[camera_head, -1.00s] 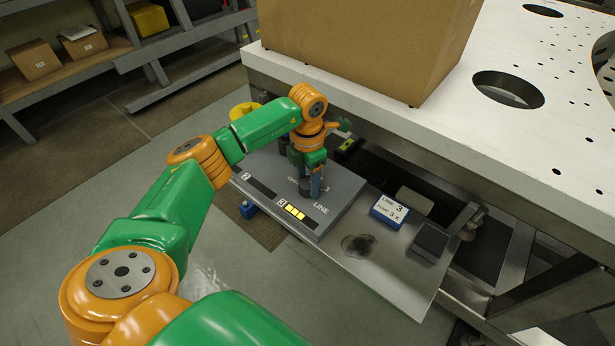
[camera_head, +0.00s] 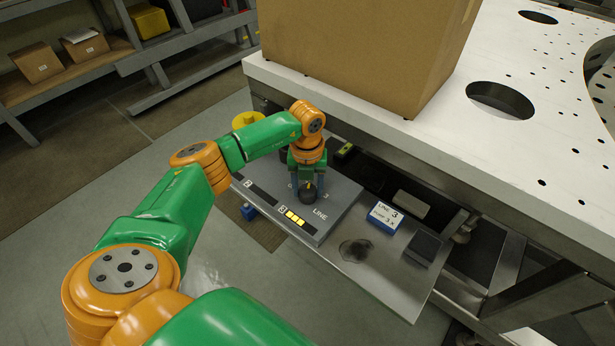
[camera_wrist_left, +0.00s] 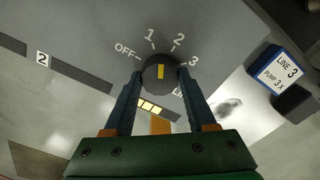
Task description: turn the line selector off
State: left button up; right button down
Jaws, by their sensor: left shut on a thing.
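The line selector is a dark round knob (camera_head: 307,194) with a yellow pointer mark, on a grey panel (camera_head: 338,197). The left wrist view shows the knob (camera_wrist_left: 159,72) with OFF, 1, 2 and 3 printed around its far side. Its yellow mark points nearly straight up in that view, to the gap between 1 and 2, not at OFF. My left gripper (camera_head: 306,187) is over the panel, with its blue fingers on opposite sides of the knob, shut on it; the fingertips also show in the left wrist view (camera_wrist_left: 159,76). My right gripper is not in view.
A lit yellow bar display (camera_head: 295,218) is on the panel near the word LINE. A blue-edged "LINE 3" label block (camera_head: 385,217) and a dark block (camera_head: 423,247) lie on the metal shelf (camera_head: 375,277). A cardboard box (camera_head: 355,50) stands on the white table (camera_head: 445,120) above.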

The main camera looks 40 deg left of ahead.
aim_at(307, 189)
pick_arm(q)
jog(key=n+p, duration=0.1)
jog(key=n, duration=0.2)
jog(key=n+p, duration=0.2)
jog(key=n, duration=0.1)
jog(key=shift+w+r+n, duration=0.1)
jog(key=shift+r+n, duration=0.1)
jog(key=shift+n, duration=0.1)
jog(key=n+p, duration=0.1)
jog(key=n, duration=0.2)
jog(key=shift+p, duration=0.3)
jog(key=shift+f+n+p, duration=0.1)
jog(key=shift+n+p, duration=0.55)
jog(key=shift+n, duration=0.85)
jog(key=o, duration=1.4)
jog(key=shift+a+f, duration=0.1)
jog(key=shift+c, duration=0.2)
notch_tip(307, 189, up, 7)
jog(key=shift+r, duration=0.1)
